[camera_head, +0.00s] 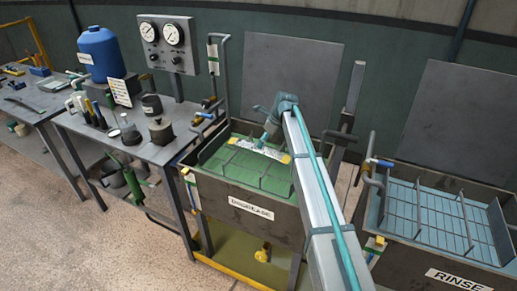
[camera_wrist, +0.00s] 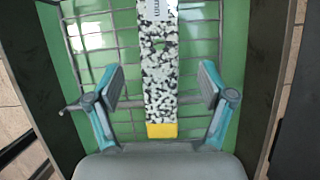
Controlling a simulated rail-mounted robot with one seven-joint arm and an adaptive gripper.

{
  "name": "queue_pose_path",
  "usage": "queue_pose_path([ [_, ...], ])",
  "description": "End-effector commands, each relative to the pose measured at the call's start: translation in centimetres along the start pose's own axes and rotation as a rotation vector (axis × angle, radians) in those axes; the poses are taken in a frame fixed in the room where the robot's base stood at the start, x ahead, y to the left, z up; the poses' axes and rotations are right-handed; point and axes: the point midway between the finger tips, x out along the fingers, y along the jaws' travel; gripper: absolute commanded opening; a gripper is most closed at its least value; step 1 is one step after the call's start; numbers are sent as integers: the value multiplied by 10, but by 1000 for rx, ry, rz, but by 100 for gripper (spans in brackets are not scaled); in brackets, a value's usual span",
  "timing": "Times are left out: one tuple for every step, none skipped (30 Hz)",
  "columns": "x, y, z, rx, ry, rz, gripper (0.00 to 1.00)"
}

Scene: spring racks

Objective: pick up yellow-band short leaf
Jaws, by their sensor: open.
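A speckled black-and-white leaf with a yellow band (camera_wrist: 162,130) at its near end lies over the wire rack of the green DEGREASE tank. A white label shows at its top edge in the wrist view, where the far end is cut off. The leaf also shows in the head view (camera_head: 258,151), with yellow at its right end. My gripper (camera_wrist: 160,86) is open, one finger on each side of the leaf, with clear gaps and no visible contact. In the head view my gripper (camera_head: 265,138) is over the leaf, its fingers too small to make out.
The DEGREASE tank (camera_head: 251,209) has dark walls around the rack. The RINSE tank (camera_head: 440,268) with its own wire rack stands at the right. A bench (camera_head: 150,150) with a blue drum (camera_head: 99,52) and pots is at the left. Pipes and upright panels stand behind the tanks.

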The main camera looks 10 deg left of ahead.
Motion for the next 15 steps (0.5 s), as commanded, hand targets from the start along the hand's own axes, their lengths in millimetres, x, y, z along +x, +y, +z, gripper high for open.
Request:
queue_pose_path([
  [2,0,1,0,0,1,81],
  [3,0,2,-1,1,1,81],
  [6,0,3,-1,1,1,81],
  [9,0,4,-1,1,1,81],
  [12,1,5,-1,0,1,81],
  [17,1,7,-1,1,2,81],
  [21,1,8,-1,1,2,81],
  [25,1,9,-1,1,2,81],
  [31,1,9,0,1,1,81],
  [36,1,8,0,1,1,81],
  [40,1,8,0,1,2,81],
  [44,1,8,0,1,1,81],
  [46,1,8,0,0,1,81],
  [48,1,8,0,0,0,81],
  [50,1,7,0,0,-1,81],
])
